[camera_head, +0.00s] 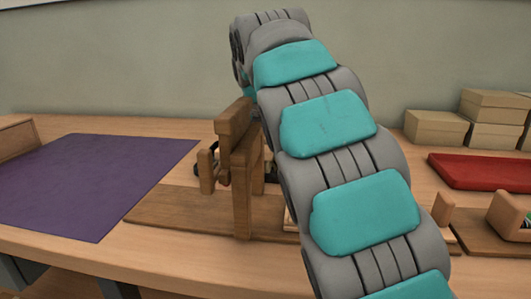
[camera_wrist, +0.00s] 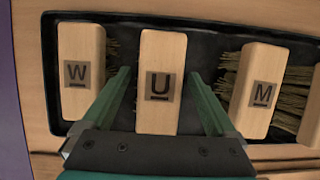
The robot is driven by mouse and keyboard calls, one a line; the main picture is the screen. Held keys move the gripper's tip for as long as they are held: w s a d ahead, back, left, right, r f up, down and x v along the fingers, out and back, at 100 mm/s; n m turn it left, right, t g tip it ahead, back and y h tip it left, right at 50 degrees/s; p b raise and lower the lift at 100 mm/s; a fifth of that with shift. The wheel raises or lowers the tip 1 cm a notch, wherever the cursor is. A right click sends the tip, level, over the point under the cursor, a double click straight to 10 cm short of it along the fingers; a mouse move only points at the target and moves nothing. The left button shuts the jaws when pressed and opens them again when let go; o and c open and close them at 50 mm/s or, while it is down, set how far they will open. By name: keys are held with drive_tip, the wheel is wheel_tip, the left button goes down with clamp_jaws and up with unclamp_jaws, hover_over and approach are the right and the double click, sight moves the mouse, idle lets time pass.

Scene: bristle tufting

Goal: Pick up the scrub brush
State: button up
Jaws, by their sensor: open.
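The left block (camera_wrist: 80,50) is marked W, the middle block (camera_wrist: 162,52) U and the right block (camera_wrist: 258,70) M. Straw-coloured bristles show beside the W and M blocks. Which of them is the scrub brush I cannot tell. My gripper (camera_wrist: 158,75) is open, its green fingers on either side of the U block. Whether they touch it is unclear. In the head view my arm and a wooden frame hide the gripper and the blocks.
In the head view, the wooden frame (camera_head: 240,185) stands on a brown board (camera_head: 165,208) close to my arm. A purple mat (camera_head: 85,185) covers the left. Cardboard boxes (camera_head: 437,128), a red tray (camera_head: 480,171) and a small wooden holder (camera_head: 507,212) are at right.

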sight(266, 142)
drive_tip(key=shift+f, duration=0.25)
idle(0.4)
clamp_jaws()
idle(0.6)
drive_tip(key=shift+r, duration=0.1)
drive_tip(key=shift+w+r, duration=0.1)
drive_tip(key=shift+r, duration=2.7)
wheel_tip(266, 142, up, 5)
drive_tip(key=p, duration=0.5)
drive_tip(key=shift+f, duration=0.1)
